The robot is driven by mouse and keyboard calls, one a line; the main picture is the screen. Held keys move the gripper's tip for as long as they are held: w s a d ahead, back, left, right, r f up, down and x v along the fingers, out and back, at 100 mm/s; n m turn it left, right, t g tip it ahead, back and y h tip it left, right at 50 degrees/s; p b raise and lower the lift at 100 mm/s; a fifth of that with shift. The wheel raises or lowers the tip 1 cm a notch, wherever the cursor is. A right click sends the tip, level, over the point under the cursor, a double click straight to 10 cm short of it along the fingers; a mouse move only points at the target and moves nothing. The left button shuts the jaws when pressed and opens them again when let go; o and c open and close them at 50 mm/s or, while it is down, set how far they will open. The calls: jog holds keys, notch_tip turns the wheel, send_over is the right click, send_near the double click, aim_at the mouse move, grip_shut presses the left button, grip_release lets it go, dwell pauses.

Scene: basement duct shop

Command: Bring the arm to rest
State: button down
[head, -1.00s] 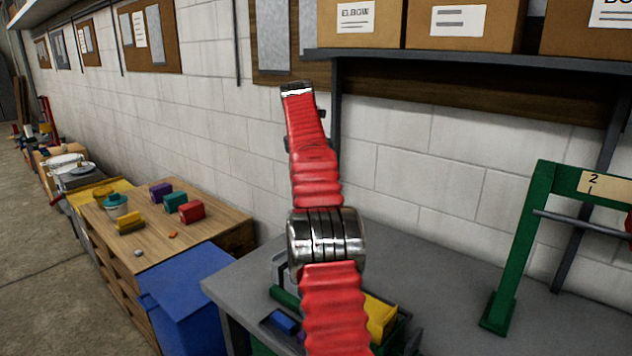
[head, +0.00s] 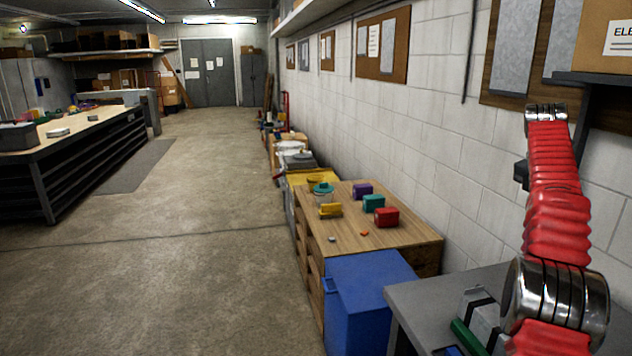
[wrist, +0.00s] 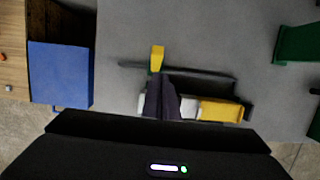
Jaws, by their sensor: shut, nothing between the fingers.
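My red, ribbed arm (head: 556,200) with its shiny metal joints rises at the right edge of the head view, upright and bent at the top. My gripper (wrist: 161,80) shows in the wrist view as two dark fingers close together, shut and empty. It is over the grey bench (wrist: 210,40), in front of a dark tray or rack. How high it is above them I cannot tell. In the head view the gripper is not clearly visible.
Below my gripper lie a yellow block (wrist: 220,110) and a smaller yellow piece (wrist: 157,58). A blue bin (head: 365,295) and a wooden cabinet (head: 400,240) with coloured blocks stand left of the bench. A wall shelf (head: 605,78) is close behind my arm. The floor (head: 210,250) is open.

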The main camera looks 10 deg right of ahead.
notch_tip(320, 180, down, 7)
jog(key=w+m, duration=0.2)
jog(key=m, duration=0.7)
jog(key=s+a+f+m+t, duration=0.1)
jog(key=s+a+f+m, duration=0.1)
jog(key=a+m, duration=0.8)
jog(key=s+a+f+t+y, duration=0.1)
jog(key=s+a, duration=0.7)
jog(key=a, duration=0.4)
jog(key=s+a+f+t+y, duration=0.1)
jog(key=s+a+t, duration=0.1)
jog(key=s+a, duration=0.7)
jog(key=s+a+t+y, duration=0.1)
jog(key=s+a, duration=0.8)
jog(key=a, duration=0.7)
jog(key=shift+a+f, duration=0.35)
jog(key=shift+f, duration=0.05)
jog(key=c, duration=2.4)
grip_release()
jog(key=shift+c, duration=0.2)
